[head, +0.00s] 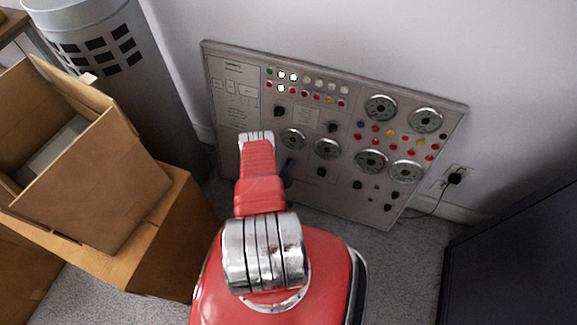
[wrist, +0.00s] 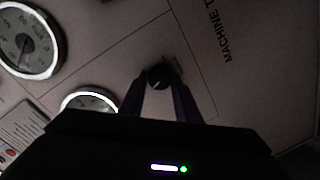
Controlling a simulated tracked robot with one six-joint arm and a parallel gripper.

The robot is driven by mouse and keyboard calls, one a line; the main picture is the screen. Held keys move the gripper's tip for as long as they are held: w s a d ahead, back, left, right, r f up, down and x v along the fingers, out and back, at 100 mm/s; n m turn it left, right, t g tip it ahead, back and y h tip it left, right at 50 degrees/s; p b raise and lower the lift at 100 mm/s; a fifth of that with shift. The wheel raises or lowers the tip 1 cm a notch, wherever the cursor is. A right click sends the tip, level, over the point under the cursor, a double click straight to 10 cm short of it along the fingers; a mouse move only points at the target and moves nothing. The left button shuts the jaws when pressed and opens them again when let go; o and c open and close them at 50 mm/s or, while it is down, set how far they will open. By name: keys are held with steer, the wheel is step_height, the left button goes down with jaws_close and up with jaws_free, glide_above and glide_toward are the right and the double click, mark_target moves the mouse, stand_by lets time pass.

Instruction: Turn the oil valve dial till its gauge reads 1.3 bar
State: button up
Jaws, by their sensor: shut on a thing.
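In the wrist view a small black dial (wrist: 160,77) with a pale mark stands on the panel. The two dark fingers of my gripper (wrist: 160,88) come up on either side of it, and my gripper is shut on it. The dial's label is not readable. Two round gauges with bright rims show at the left, one large (wrist: 28,40) and one partly hidden (wrist: 90,102). Their readings are too dark to tell. In the head view my red arm covers the panel's lower left, and the held dial cannot be made out.
The grey control panel (head: 230,72) leans against the white wall, with several gauges, knobs and lamps. Open cardboard boxes (head: 85,180) and a grey perforated bin (head: 160,95) stand at the left. A dark cabinet (head: 520,240) is at the right. A plug (head: 455,178) sits in the wall.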

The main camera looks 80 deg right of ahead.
steer(key=o, duration=1)
steer(key=shift+o, duration=0.2)
steer(key=v, duration=1.3)
steer(key=shift+a, duration=0.35)
steer(key=shift+s, duration=0.2)
